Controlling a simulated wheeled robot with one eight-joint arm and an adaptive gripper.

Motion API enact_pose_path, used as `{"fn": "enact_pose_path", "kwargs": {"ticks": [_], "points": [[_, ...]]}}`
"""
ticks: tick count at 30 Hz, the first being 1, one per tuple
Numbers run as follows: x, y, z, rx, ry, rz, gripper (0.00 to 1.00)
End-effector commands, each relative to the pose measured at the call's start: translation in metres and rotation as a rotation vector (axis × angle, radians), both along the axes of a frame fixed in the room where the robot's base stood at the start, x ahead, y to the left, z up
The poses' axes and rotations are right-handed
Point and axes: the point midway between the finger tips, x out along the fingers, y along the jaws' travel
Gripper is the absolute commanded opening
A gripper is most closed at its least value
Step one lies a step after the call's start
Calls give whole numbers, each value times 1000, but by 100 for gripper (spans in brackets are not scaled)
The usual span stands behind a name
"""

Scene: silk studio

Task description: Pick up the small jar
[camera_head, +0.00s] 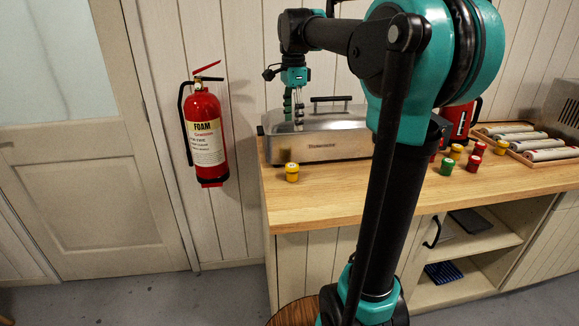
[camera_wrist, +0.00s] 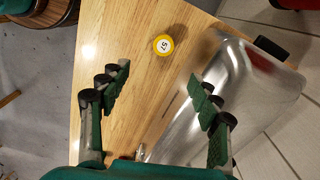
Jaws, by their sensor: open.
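A small yellow jar (camera_head: 292,172) with a paler lid stands upright near the left end of the wooden counter, in front of a metal box. In the wrist view the same jar (camera_wrist: 163,45) shows from above, its white lid label reading what looks like 57. My gripper (camera_head: 294,114) is open and empty, high above the counter over the box's left end. In the wrist view my gripper (camera_wrist: 158,78) has its green fingers spread wide, with the jar beyond the tips, between their lines and apart from them.
The brushed metal box (camera_head: 330,150) with a black-handled lid sits behind the jar. Several red, green and yellow jars (camera_head: 446,166) stand farther right, beside a tray of rolls (camera_head: 547,155). A red fire extinguisher (camera_head: 205,130) hangs on the left wall. The counter around the jar is clear.

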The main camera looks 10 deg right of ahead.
Motion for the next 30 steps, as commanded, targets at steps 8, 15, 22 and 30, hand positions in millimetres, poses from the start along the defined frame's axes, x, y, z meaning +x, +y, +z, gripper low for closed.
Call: {"fn": "enact_pose_path", "kwargs": {"ticks": [8, 15, 22, 30], "points": [[0, 0, -24, 0, 1, -3, 63], [0, 0, -73, 0, 1, -3, 63], [0, 0, -111, 0, 1, -2, 63], [1, 0, -129, 0, 1, -3, 63]]}}
